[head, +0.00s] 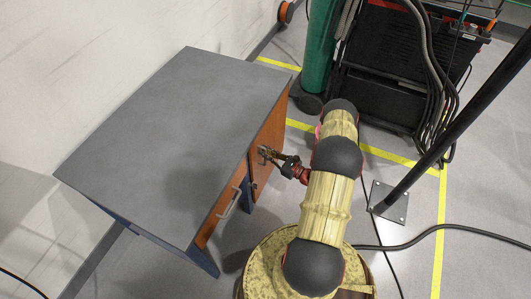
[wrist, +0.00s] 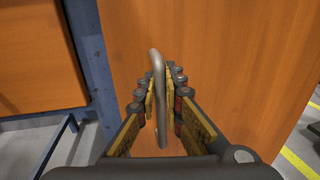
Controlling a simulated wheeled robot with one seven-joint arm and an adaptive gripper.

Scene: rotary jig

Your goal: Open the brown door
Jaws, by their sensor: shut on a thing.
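The brown door (head: 272,125) is on the right side of a grey-topped workbench (head: 180,130). It fills most of the wrist view (wrist: 235,60). Its grey bar handle (wrist: 157,75) stands upright in the wrist view, between the two fingers. My gripper (head: 265,153) is at the door face, shut on the handle; it also shows in the wrist view (wrist: 164,85). In the head view the gripper mostly hides this handle. I cannot tell whether the door stands slightly ajar.
A second brown panel with a bar handle (head: 229,203) is on the bench's near part. A blue post (wrist: 92,60) stands left of the door. A black cart (head: 385,70), a green cylinder (head: 320,45) and a dark slanted pole (head: 455,110) stand at the right. Cables cross the floor.

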